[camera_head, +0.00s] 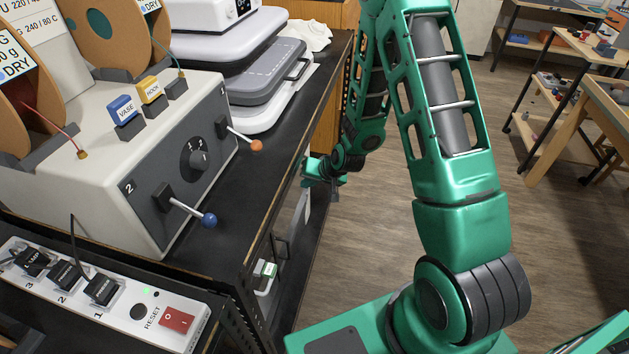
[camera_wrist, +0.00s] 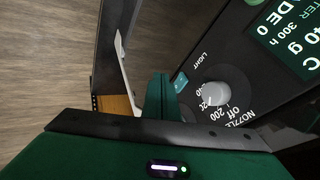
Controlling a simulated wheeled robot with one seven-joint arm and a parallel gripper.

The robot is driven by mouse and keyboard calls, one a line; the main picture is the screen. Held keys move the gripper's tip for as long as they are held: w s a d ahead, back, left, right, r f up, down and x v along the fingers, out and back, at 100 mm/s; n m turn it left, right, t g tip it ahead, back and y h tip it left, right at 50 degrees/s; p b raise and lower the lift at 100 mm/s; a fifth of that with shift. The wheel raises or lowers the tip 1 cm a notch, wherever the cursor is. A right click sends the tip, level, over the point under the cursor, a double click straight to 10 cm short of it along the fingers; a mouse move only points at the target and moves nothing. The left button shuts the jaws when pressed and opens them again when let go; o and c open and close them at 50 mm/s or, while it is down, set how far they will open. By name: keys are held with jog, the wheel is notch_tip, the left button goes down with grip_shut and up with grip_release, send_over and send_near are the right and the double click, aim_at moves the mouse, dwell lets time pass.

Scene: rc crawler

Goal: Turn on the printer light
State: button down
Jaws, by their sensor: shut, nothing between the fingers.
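In the wrist view a dark printer panel carries the word LIGHT, with a small teal switch (camera_wrist: 180,82) below it. A pale round knob (camera_wrist: 215,92) sits just right of the switch, with temperature marks and the word NOZZLE around it. My gripper (camera_wrist: 159,80) is shut and empty, its green fingertips just left of the switch. I cannot tell whether they touch it. The light panel does not show clearly there.
A lit green display (camera_wrist: 290,38) is at the panel's upper right. On the black bench (camera_head: 225,215) stands a grey box (camera_head: 130,205) with blue-tipped and orange-tipped levers. A power strip (camera_head: 100,290) is at the lower left. Wooden floor (camera_head: 390,240) is open to the right.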

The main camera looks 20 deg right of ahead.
jog(key=shift+w+a+r, duration=0.1)
jog(key=shift+w+a, duration=0.25)
jog(key=shift+a, duration=0.35)
jog(key=shift+w+a, duration=0.35)
jog(key=shift+a, duration=0.3)
jog(key=shift+a, duration=0.3)
jog(key=shift+w+d, duration=0.15)
jog(key=shift+w+d, duration=0.25)
jog(key=shift+d, duration=0.35)
